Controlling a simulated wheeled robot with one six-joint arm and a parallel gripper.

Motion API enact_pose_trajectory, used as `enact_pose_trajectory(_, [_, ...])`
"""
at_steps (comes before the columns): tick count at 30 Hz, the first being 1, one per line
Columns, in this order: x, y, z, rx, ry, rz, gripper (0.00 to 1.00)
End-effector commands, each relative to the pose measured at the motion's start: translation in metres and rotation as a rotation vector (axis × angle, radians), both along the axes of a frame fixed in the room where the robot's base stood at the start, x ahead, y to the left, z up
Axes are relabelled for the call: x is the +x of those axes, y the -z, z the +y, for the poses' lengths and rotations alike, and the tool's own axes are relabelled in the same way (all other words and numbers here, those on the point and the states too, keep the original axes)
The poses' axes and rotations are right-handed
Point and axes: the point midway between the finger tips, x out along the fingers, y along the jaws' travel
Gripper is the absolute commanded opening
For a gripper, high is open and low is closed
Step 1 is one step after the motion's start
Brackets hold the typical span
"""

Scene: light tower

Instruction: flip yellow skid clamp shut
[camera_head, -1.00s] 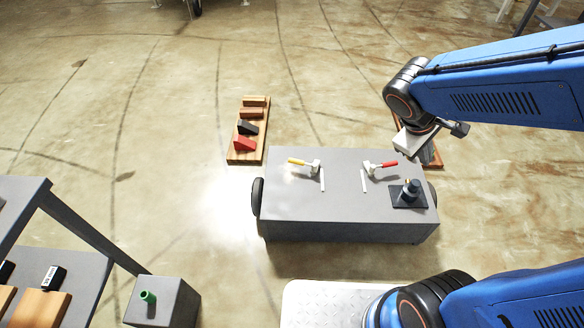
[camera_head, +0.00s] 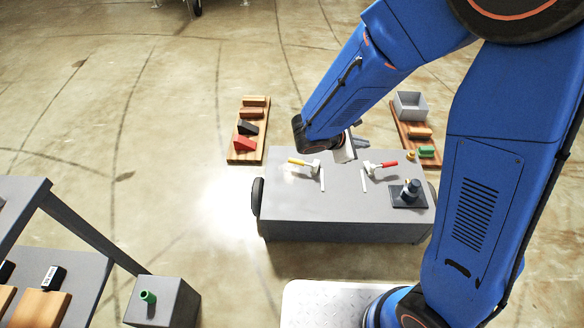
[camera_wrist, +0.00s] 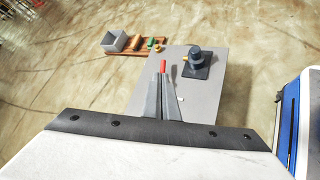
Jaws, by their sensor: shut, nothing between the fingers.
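The yellow-handled clamp (camera_head: 313,165) is on the grey skid (camera_head: 300,205), left of its middle. Its yellow handle (camera_head: 296,161) points left, away from a white strip (camera_head: 322,180) on its right. My gripper (camera_head: 352,146) is above the skid's back edge, right of the yellow clamp and apart from it. In the wrist view its fingers (camera_wrist: 160,98) are together and empty. The yellow clamp does not show in the wrist view. The red-handled clamp (camera_head: 377,167) is on the skid's right half; its red handle (camera_wrist: 163,66) shows beyond my fingertips.
A dark cylindrical fitting on a plate (camera_head: 410,194) stands at the skid's right end. Wooden boards with blocks lie left (camera_head: 236,156) and right (camera_head: 403,130) of the skid, the right one with a grey bin (camera_head: 410,105). A green piece (camera_head: 148,297) sits on a grey box.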

Motion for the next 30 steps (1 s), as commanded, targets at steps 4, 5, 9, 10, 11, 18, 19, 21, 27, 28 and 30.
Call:
enact_pose_trajectory(4, [0.012,0.024,0.032,-0.079,-0.128,0.026,0.0])
enact_pose_trajectory(5, [0.014,0.029,0.039,-0.093,-0.154,0.031,0.0])
enact_pose_trajectory(9, [0.022,0.053,0.071,-0.163,-0.276,0.05,0.0])
enact_pose_trajectory(10, [0.023,0.058,0.077,-0.178,-0.302,0.056,0.0])
enact_pose_trajectory(11, [0.024,0.064,0.085,-0.191,-0.329,0.06,0.0])
enact_pose_trajectory(18, [0.026,0.111,0.142,-0.303,-0.544,0.092,0.0])
enact_pose_trajectory(19, [0.025,0.118,0.149,-0.317,-0.571,0.096,0.0])
enact_pose_trajectory(21, [0.023,0.133,0.166,-0.348,-0.634,0.105,0.0])
enact_pose_trajectory(27, [0.011,0.177,0.211,-0.429,-0.811,0.131,0.0])
enact_pose_trajectory(28, [0.008,0.183,0.217,-0.439,-0.835,0.133,0.0])
enact_pose_trajectory(30, [0.004,0.196,0.229,-0.46,-0.883,0.14,0.0])
